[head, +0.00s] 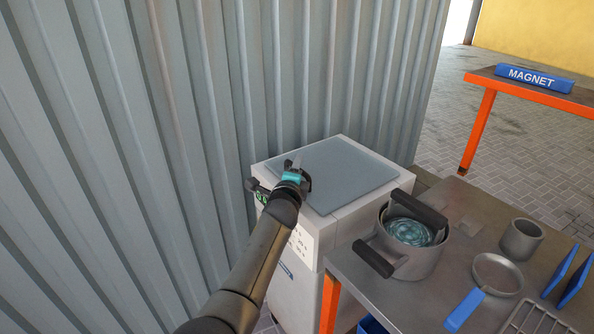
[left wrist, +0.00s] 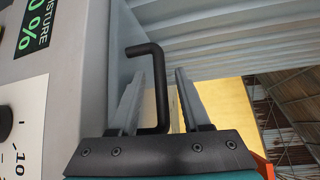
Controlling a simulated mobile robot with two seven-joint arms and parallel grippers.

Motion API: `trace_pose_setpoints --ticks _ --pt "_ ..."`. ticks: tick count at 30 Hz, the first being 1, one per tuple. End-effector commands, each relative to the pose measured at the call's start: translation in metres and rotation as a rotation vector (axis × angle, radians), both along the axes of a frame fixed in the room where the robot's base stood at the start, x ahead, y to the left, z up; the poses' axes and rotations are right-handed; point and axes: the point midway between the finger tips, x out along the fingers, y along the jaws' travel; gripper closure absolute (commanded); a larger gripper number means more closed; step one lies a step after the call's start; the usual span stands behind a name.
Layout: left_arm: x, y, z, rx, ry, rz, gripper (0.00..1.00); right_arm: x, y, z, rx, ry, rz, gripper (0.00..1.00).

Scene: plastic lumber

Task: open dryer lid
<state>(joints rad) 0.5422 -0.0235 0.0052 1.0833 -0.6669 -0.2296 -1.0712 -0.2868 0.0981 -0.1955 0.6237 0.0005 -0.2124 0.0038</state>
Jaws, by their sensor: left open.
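The dryer (head: 345,220) is a white box against the corrugated wall, with a flat grey lid (head: 345,175) lying shut on top. In the left wrist view, a black bent-bar handle (left wrist: 160,85) stands out from the dryer's grey side. My left gripper (head: 293,168) is at the lid's left edge. In the left wrist view the left gripper (left wrist: 160,95) is open, with the handle bar showing between its two fingers. I cannot tell whether either finger touches it. My right gripper is not in view.
A metal table (head: 400,310) to the right holds a pot (head: 412,262), a grey cup (head: 521,239), a blue-handled strainer (head: 497,272) and blue plates (head: 568,275). The corrugated wall (head: 215,110) stands close behind and left of the dryer. An orange table (head: 520,90) carries a MAGNET bar (head: 534,78).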

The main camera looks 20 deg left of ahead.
Motion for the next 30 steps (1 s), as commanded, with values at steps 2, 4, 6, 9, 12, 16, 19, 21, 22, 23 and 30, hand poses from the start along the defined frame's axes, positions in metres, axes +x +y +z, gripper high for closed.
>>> trace_pose_setpoints --ticks 2,4,6,9,12,16,19,21,22,23,30 --pt "0.000 0.000 0.000 0.000 0.000 0.000 0.53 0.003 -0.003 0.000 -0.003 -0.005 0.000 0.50" --pt "0.000 0.000 0.000 0.000 0.000 0.000 0.53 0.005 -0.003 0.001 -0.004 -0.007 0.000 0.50" --pt "0.000 0.000 0.000 0.000 0.000 0.000 0.60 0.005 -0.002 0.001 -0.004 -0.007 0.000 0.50" --pt "0.000 0.000 0.000 0.000 0.000 0.000 0.71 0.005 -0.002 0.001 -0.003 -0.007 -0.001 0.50" --pt "0.000 0.000 0.000 -0.001 0.000 0.000 0.82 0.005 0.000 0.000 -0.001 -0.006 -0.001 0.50" --pt "0.000 0.000 0.000 0.000 0.000 0.000 0.97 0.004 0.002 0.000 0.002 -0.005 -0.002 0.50" --pt "0.000 0.000 0.000 0.000 0.000 0.000 1.00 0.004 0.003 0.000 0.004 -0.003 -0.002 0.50" --pt "0.000 0.000 0.000 0.000 0.000 0.000 1.00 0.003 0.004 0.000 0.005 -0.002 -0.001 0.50" --pt "0.000 0.000 0.000 0.000 0.000 0.000 1.00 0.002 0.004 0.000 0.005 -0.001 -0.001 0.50" --pt "0.000 0.000 0.000 0.000 0.000 0.000 1.00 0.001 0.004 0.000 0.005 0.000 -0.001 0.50" --pt "0.000 0.000 0.000 0.000 0.001 0.000 1.00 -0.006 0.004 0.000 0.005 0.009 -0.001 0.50"
